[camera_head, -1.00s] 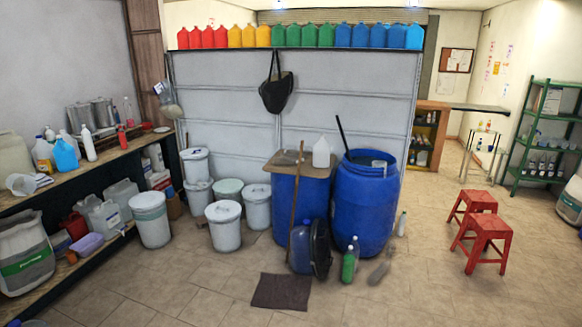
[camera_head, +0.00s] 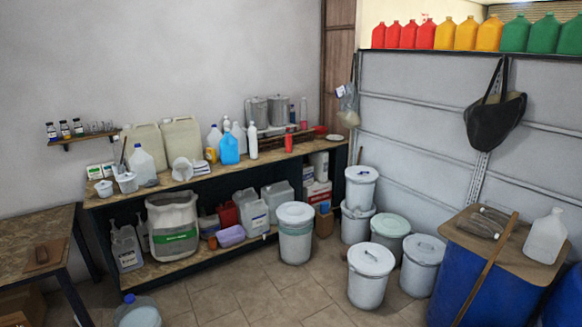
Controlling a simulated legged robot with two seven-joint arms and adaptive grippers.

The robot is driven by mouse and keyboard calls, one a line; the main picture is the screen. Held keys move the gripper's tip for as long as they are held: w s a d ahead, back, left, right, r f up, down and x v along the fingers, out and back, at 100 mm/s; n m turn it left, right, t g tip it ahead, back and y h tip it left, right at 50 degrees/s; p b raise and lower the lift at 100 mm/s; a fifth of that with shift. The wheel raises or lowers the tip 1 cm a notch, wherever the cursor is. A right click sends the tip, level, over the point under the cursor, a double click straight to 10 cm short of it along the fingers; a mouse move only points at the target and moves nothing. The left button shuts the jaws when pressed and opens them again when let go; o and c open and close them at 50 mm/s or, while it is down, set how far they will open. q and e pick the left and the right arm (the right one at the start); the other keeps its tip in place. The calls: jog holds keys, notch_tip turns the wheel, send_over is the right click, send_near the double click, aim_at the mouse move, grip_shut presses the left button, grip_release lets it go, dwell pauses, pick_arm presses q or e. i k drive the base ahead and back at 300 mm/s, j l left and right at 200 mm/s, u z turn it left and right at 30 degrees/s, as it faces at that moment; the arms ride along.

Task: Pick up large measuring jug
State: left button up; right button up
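A white, wide-mouthed vessel that looks like the large measuring jug (camera_head: 182,169) is on the top of the long wooden workbench (camera_head: 215,172) against the left wall. It stands between a translucent jerrycan (camera_head: 143,168) and a blue bottle (camera_head: 229,149). Its handle and any markings are too small to make out. A smaller white tub (camera_head: 127,183) and a white cup (camera_head: 104,188) are further left on the same bench. Neither of my grippers is in view.
White lidded buckets (camera_head: 371,262) stand on the floor at the right, near a blue drum with a wooden board (camera_head: 500,250). A side table (camera_head: 35,230) is at the left. Tiled floor (camera_head: 250,297) in front of the bench is mostly clear.

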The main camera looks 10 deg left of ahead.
aim_at(182, 169)
jog(key=i+j+u, duration=0.35)
jog(key=i, duration=0.4)
jog(key=i+l+u, duration=0.1)
jog(key=i+u, duration=0.25)
jog(key=i, duration=0.45)
jog(key=i+l+u, duration=0.15)
jog(key=i+u, duration=0.2)
jog(key=i, duration=0.4)
jog(key=i+u, duration=0.1)
jog(key=i, duration=0.55)
jog(key=i+l, duration=0.15)
jog(key=i, duration=0.45)
jog(key=i+l+u, duration=0.15)
jog(key=i, duration=0.5)
